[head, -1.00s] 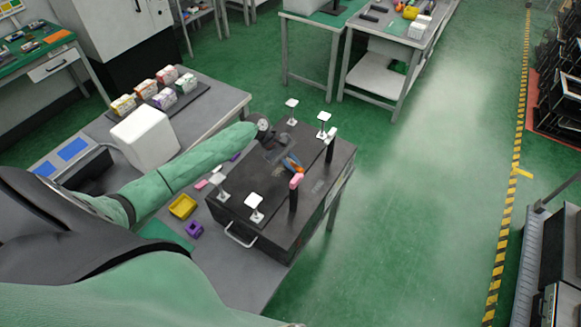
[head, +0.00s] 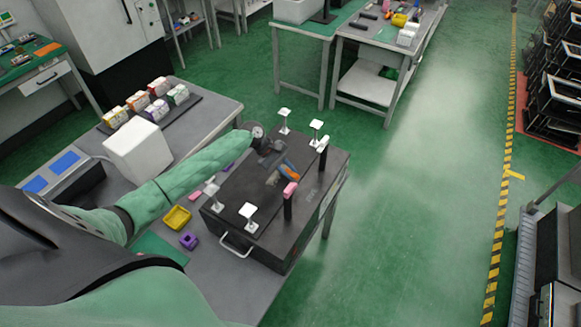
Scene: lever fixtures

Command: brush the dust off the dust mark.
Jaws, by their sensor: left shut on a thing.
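My right gripper is not in view.
White-topped posts (head: 248,211) stand near the box's corners. A black post with a pink top (head: 289,190) and one with a white top (head: 323,146) rise near its right side. A yellow tray (head: 176,217) and a purple block (head: 189,241) lie left of the box.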

